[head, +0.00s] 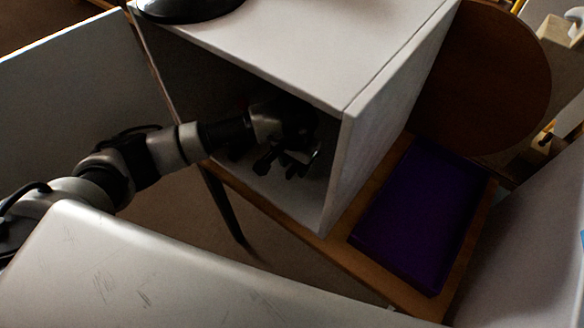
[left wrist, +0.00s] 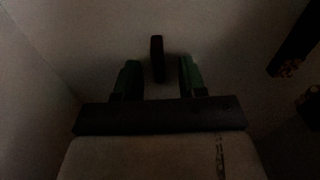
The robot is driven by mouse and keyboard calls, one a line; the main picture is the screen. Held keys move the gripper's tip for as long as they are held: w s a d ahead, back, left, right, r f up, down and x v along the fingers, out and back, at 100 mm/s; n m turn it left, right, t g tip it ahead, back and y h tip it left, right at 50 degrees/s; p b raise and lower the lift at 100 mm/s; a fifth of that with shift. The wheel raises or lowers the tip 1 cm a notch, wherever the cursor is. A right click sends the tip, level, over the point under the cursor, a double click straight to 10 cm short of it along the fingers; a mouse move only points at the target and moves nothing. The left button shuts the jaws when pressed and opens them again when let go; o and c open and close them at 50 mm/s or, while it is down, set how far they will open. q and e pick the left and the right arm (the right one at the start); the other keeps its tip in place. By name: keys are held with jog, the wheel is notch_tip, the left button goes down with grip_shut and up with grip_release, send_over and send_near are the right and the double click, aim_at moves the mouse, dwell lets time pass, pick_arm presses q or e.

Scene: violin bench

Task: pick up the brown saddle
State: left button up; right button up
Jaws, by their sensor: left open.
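The likely brown saddle (left wrist: 157,58) is a small, dark reddish-brown upright bar in the left wrist view, on the pale surface inside the cabinet. The light is too dim to be sure of its shape. My left gripper (head: 286,164) reaches into the open white cabinet. In the left wrist view, the left gripper (left wrist: 160,68) is open, with one finger on each side of the bar and gaps on both sides. I cannot tell its height over the bar. In the head view I cannot make out the saddle. My right gripper is not in view.
The white cabinet (head: 385,125) has walls and a top close around my left arm; its door (head: 85,85) stands open at left. Dark pieces (left wrist: 296,40) lie right of the gripper in the left wrist view. A purple box (head: 422,215) rests right of the cabinet.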

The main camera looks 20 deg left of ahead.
pick_arm(q)
grip_shut()
jog(key=shift+r, duration=0.15)
